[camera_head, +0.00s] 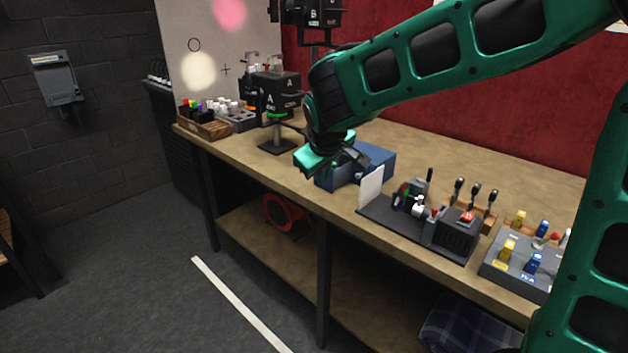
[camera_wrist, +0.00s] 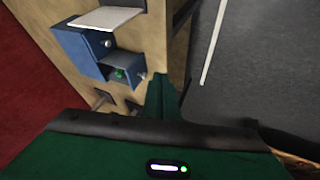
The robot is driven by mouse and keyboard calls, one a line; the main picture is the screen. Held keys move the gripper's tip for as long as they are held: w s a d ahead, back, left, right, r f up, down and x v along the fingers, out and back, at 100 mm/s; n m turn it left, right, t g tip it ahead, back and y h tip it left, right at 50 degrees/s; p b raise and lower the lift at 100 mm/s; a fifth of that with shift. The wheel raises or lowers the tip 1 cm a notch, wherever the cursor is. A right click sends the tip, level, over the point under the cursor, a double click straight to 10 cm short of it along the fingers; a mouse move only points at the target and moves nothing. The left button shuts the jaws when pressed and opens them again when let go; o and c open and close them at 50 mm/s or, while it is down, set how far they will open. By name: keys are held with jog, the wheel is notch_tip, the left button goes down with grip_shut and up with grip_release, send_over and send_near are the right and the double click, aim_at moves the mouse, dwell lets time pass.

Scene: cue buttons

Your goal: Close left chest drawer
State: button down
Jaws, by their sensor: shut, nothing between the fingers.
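A small blue chest (camera_head: 378,160) stands on the workbench, partly hidden behind my gripper in the head view. In the wrist view the chest (camera_wrist: 76,42) shows two drawers with round pale knobs. The drawer farther from my gripper looks shut. The left drawer (camera_wrist: 131,66), nearer my gripper, is pulled out, with a small green thing (camera_wrist: 118,73) inside. My gripper (camera_head: 308,163) is shut and empty. Its fingers (camera_wrist: 163,88) are close beside the left drawer's front and knob; I cannot tell whether they touch.
A white panel (camera_head: 371,187) and a dark device board (camera_head: 400,222) stand right of the chest. A black stand (camera_head: 277,146) and a wooden rack (camera_head: 204,124) are to the left. The bench front edge is near; open floor (camera_head: 150,290) lies before it.

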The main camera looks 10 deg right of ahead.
aim_at(333, 172)
jog(key=shift+n, duration=0.5)
jog(key=shift+w+d+f, duration=0.1)
jog(key=shift+w+f, duration=1.15)
jog(key=shift+w, duration=0.55)
jog(key=shift+w+d+f, duration=0.1)
jog(key=shift+w+f, duration=1.1)
jog(key=shift+w, duration=0.6)
jog(key=shift+w+f, duration=1.25)
jog(key=shift+w, duration=0.55)
jog(key=shift+a, duration=0.1)
